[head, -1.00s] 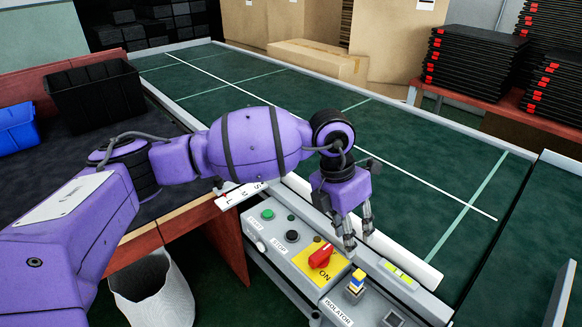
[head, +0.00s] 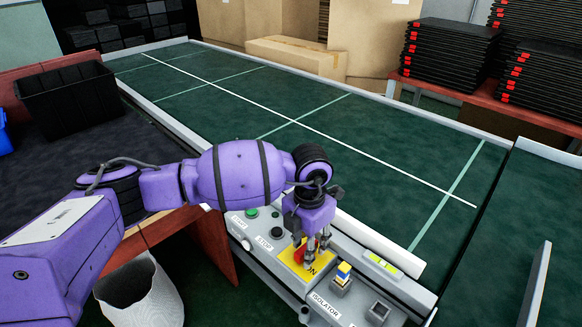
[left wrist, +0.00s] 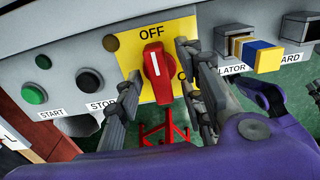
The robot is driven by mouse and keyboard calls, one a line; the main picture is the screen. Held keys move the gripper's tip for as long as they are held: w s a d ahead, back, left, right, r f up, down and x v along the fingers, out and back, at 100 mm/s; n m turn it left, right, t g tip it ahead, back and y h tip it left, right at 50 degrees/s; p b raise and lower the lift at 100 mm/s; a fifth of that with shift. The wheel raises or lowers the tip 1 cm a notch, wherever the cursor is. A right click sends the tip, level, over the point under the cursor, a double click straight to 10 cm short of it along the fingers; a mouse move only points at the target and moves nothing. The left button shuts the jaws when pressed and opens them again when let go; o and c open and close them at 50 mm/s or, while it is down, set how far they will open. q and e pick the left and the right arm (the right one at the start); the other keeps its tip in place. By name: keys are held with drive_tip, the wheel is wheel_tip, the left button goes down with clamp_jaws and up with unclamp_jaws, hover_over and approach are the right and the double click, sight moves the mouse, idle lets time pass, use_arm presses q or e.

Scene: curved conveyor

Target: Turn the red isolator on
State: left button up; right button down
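The red isolator handle (left wrist: 158,74) sits on a yellow plate (left wrist: 128,52) marked OFF above it, with ON mostly hidden behind a finger. Its white line stands nearly upright, toward OFF. In the head view the handle (head: 311,244) is partly hidden by my left gripper (head: 312,248). My left gripper (left wrist: 160,92) is open, its two fingers on either side of the handle. A gap shows on the left of the handle; whether the right finger touches it I cannot tell. My right gripper is not in view.
Green START (left wrist: 34,94) and dark STOP (left wrist: 78,82) buttons lie left of the plate. A yellow-and-blue switch (head: 343,272) is close on the right. The green conveyor (head: 330,135) runs behind the panel. A white bin (head: 145,295) stands in front at left.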

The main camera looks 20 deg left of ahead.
use_arm(q)
drive_tip(key=shift+r, duration=0.1)
drive_tip(key=shift+c, duration=0.4)
clamp_jaws()
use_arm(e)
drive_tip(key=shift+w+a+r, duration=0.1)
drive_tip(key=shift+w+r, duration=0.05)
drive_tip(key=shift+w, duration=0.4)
